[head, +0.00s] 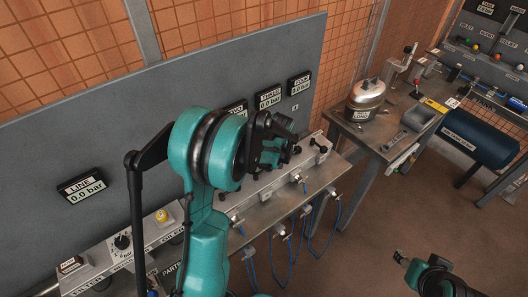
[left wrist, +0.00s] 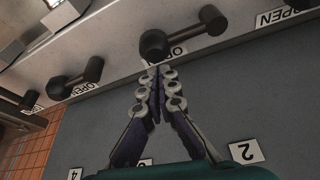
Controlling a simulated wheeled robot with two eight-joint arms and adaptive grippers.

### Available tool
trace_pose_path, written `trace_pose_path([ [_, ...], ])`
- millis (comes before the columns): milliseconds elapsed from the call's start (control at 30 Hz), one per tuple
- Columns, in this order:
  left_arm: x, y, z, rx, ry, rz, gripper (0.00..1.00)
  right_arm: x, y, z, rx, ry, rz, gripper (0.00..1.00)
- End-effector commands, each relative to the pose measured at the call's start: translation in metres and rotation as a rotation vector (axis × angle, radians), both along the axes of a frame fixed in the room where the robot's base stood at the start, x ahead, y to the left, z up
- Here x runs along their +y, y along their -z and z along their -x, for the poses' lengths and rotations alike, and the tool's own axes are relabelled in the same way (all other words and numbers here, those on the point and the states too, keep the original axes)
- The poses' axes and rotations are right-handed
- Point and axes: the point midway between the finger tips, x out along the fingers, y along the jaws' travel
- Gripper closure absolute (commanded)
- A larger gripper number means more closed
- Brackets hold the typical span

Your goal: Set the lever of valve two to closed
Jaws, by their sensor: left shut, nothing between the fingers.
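In the left wrist view, a black valve lever (left wrist: 185,38) with a round hub and a knobbed end points right across the grey rail. A partly hidden label (left wrist: 178,52) sits beside it. My left gripper (left wrist: 157,72) is shut and empty, its fingertips just short of that hub; contact is not clear. A tag reading 2 (left wrist: 245,151) is on the panel at the right. More levers (left wrist: 76,78) lie to the left. In the head view my left gripper (head: 278,140) hides much of the valve row. My right gripper (head: 402,258) is low at the right, its opening unclear.
The grey panel (head: 225,75) stands behind the bench, with gauges for three (head: 269,97) and four (head: 299,85) reading 0.0 bar. Blue hoses (head: 292,250) hang in front. A side table (head: 375,135) holds a metal tank (head: 365,98). The floor between is clear.

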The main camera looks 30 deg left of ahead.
Motion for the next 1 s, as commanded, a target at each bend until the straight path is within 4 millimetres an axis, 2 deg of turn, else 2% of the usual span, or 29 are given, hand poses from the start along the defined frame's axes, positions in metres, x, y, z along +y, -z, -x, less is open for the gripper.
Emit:
trace_pose_path([
  [533,-0.0055,0.0007,0.0038,-0.001,0.004,-0.001,1.0,0.0,0.0013,-0.0001,0.0,0.0,0.0,0.51],
  [1000,-0.0111,0.0007,0.0046,-0.001,0.083,-0.001,1.0,0.0,0.0028,0.0,0.0,0.0,0.0,0.51],
])
